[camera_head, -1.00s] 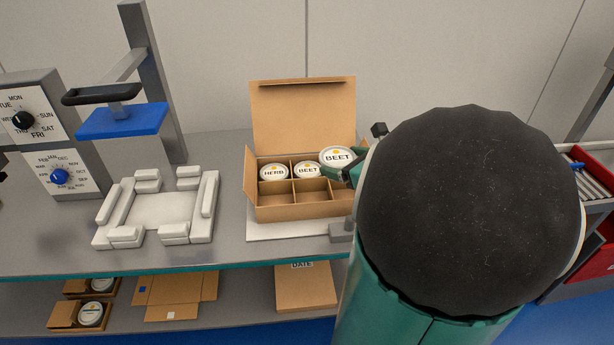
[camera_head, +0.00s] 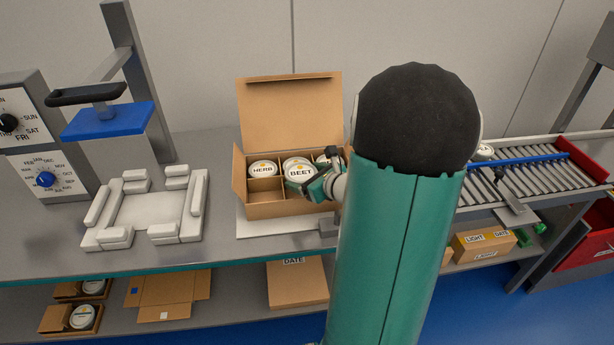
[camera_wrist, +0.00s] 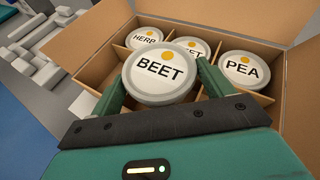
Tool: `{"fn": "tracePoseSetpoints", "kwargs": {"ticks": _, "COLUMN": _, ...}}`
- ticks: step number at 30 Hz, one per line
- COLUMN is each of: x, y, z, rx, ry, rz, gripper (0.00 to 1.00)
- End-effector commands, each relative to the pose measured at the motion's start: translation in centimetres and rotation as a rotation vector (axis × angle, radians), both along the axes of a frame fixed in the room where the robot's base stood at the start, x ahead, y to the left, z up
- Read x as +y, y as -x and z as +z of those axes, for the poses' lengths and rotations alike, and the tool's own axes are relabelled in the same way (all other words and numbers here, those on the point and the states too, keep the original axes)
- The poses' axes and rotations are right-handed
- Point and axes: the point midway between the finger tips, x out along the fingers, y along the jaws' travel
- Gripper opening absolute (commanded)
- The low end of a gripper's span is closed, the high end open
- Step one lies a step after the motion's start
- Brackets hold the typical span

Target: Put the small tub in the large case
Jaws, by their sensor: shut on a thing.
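The large case (camera_head: 285,210) is an open brown carton with dividers and its lid raised at the back. Its back row holds a HERB tub (camera_head: 262,168), a BEET tub (camera_wrist: 190,47) and a PEA tub (camera_wrist: 242,70). My gripper (camera_wrist: 162,85) is shut on a small white-lidded tub marked BEET (camera_wrist: 160,72), with a finger on each side. In the head view this held tub (camera_head: 300,175) is over the front middle of the case, and it overlaps the tub behind. Its height above the compartment is unclear. Front-row compartments seen beside it are empty.
A white fixture (camera_head: 148,215) stands left of the case, by a blue-topped press (camera_head: 108,120). A roller conveyor (camera_head: 530,175) lies to the right. Cartons sit on the lower shelf (camera_head: 230,310). My arm hides the bench right of the case.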

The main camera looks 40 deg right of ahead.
Motion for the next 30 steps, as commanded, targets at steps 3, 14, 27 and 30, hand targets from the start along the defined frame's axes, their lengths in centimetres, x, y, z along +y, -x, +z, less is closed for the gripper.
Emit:
{"fn": "tracePoseSetpoints", "kwargs": {"ticks": 3, "x": 0.0, "y": 0.0, "z": -0.1, "rx": 0.000, "ry": 0.000, "rz": 0.000, "gripper": 0.52}}
{"fn": "tracePoseSetpoints", "kwargs": {"ticks": 14, "x": 0.0, "y": 0.0, "z": -1.1, "rx": 0.000, "ry": -0.001, "rz": 0.000, "gripper": 0.52}}
{"fn": "tracePoseSetpoints", "kwargs": {"ticks": 27, "x": 0.0, "y": 0.0, "z": -1.1, "rx": 0.000, "ry": 0.000, "rz": 0.000, "gripper": 1.00}}
{"fn": "tracePoseSetpoints", "kwargs": {"ticks": 30, "x": -0.1, "y": 0.0, "z": -0.8, "rx": -0.001, "ry": 0.001, "rz": 0.000, "gripper": 1.00}}
